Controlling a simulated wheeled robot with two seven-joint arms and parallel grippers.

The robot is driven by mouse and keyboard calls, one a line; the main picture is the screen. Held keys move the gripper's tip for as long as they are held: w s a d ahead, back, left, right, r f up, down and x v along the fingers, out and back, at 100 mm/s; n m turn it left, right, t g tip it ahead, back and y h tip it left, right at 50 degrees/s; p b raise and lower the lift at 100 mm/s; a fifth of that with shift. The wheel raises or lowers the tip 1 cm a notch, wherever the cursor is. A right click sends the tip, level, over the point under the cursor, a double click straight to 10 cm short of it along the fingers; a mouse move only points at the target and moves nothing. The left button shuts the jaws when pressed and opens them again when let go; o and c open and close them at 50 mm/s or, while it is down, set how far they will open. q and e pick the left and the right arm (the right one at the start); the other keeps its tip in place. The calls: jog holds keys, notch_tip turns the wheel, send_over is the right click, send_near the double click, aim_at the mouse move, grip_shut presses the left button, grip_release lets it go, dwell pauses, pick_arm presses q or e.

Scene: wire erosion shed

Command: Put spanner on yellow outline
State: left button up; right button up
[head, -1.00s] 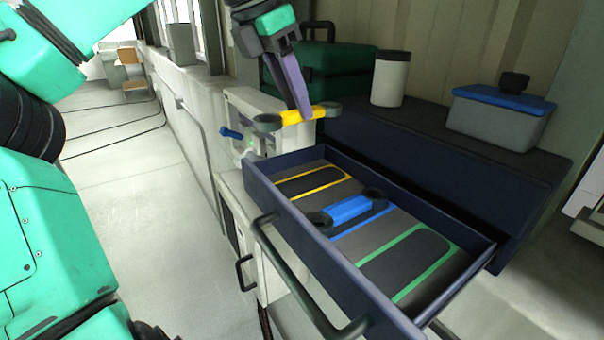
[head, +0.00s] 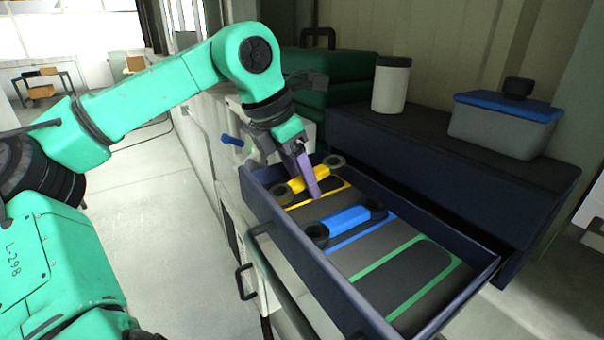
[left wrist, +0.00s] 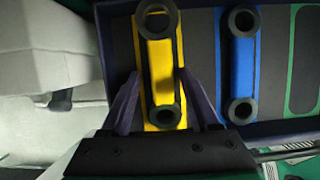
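The spanner (head: 309,179) has a yellow handle and dark ring ends. It lies in the open drawer, lengthwise over the yellow outline (head: 343,188), whose edges show around it. The left wrist view shows the spanner (left wrist: 160,62) roughly lined up with the yellow outline (left wrist: 139,88). My left gripper (head: 310,188) is down in the drawer over the spanner. In the left wrist view my left gripper (left wrist: 160,88) has a finger on each side of the handle, with gaps between, so it looks open. The right gripper is not in view.
A blue spanner (head: 346,220) lies by the blue outline (head: 372,232). The green outline (head: 440,283) is empty. Drawer walls (head: 430,228) surround them.

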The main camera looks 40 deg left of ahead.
pick_arm(q)
jog(key=v, duration=1.2)
jog(key=shift+r+b, duration=0.25)
jog(key=shift+b, duration=0.1)
jog(key=shift+s+d, duration=0.1)
